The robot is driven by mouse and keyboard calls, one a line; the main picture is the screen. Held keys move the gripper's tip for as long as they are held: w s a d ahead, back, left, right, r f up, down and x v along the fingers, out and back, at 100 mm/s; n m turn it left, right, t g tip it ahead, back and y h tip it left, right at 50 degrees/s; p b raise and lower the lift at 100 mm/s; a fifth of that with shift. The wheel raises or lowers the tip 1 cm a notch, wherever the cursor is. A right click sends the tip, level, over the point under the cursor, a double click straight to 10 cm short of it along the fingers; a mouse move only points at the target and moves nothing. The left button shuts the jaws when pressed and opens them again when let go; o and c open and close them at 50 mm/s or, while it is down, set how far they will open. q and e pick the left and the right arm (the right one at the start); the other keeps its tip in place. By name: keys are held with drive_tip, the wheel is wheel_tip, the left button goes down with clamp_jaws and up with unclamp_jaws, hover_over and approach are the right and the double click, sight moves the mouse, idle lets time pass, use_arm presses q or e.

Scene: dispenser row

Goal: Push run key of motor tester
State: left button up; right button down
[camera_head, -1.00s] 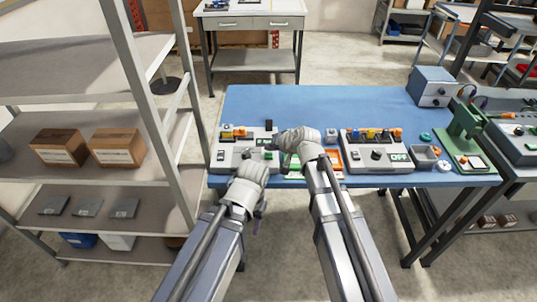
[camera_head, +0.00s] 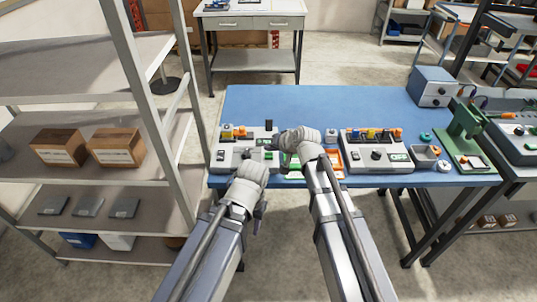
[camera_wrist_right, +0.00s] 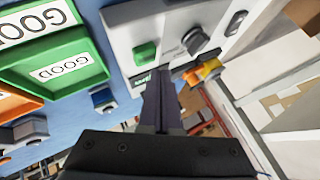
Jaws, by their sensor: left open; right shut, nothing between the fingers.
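The motor tester (camera_head: 233,159) is a pale box at the left front of the blue table, with orange and yellow parts on its back. In the right wrist view the tester (camera_wrist_right: 133,25) shows a green key (camera_wrist_right: 146,52), a dark knob (camera_wrist_right: 195,40) and a small lit display (camera_wrist_right: 141,80). My right gripper (camera_wrist_right: 160,80) is shut and empty, its tips near the display and partly covering the panel; I cannot tell if they touch it. In the head view my right gripper (camera_head: 287,157) is at the tester's right end. My left gripper (camera_head: 259,212) is open, below the table's front edge.
Right of the tester are a green GOOD tray (camera_wrist_right: 65,65) and an orange tray (camera_wrist_right: 14,103). A second similar box (camera_head: 360,164) stands farther right, beside a grey bin (camera_head: 424,163) and a green press (camera_head: 464,130). Grey shelving (camera_head: 150,100) stands close on the left. The table's back is mostly clear.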

sight(270, 157)
drive_tip(key=shift+f+b, duration=0.4)
drive_tip(key=shift+f, duration=0.05)
drive_tip(key=shift+f+b, duration=0.5)
drive_tip(key=shift+f, duration=0.05)
idle(0.6)
drive_tip(key=shift+r, duration=0.2)
drive_tip(key=shift+r+p, duration=0.85)
drive_tip(key=shift+p, duration=0.15)
wheel_tip(270, 157, up, 6)
drive_tip(key=p, duration=0.6)
